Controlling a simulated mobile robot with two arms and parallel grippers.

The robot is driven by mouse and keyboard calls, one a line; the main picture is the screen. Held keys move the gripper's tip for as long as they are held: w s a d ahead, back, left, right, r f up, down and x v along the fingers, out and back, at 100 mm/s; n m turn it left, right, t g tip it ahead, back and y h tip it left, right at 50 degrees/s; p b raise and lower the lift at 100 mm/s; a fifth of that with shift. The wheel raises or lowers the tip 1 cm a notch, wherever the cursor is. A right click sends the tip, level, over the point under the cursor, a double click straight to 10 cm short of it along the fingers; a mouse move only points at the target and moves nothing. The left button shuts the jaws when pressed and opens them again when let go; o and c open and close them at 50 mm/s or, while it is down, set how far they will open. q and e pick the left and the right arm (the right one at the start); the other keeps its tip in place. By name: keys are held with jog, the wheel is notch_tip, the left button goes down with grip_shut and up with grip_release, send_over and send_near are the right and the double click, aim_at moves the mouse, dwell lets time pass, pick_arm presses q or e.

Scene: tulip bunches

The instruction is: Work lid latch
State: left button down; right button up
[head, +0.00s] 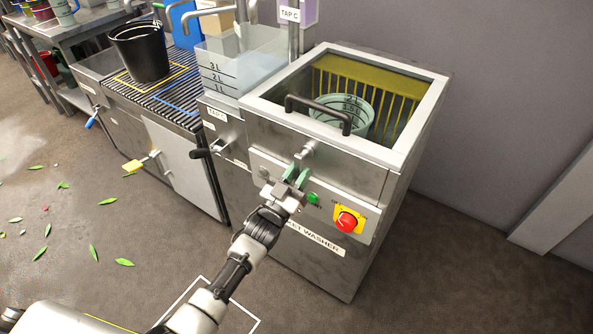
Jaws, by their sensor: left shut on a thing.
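The bucket washer (322,280) stands at the right with its lid (428,105) down. The lid has a window and a dark bar handle (318,113). The metal lid latch (307,150) sits on the washer's front, just below the lid. My left gripper (296,175) is at the latch, its green-padded fingers shut on the latch's lower part, which they mostly hide. A pale green bucket (352,118) shows through the window inside the washer. My right gripper is out of view.
A green button (313,198) and a red stop button on a yellow plate (346,221) are close right of my gripper. A black lever (203,152) sticks out at the left. A clear graduated tank (243,62) and a black bucket (140,52) stand further left.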

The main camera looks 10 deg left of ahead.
pick_arm(q)
jog(key=shift+d+f+n, duration=0.1)
jog(key=shift+n, duration=0.2)
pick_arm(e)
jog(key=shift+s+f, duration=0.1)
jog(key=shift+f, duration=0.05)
pick_arm(q)
jog(key=c, duration=1)
grip_release()
jog(key=shift+o, duration=0.2)
jog(key=shift+s, duration=0.1)
jog(key=v, duration=1)
jog(key=shift+s+f, duration=0.15)
jog(key=shift+s, duration=0.2)
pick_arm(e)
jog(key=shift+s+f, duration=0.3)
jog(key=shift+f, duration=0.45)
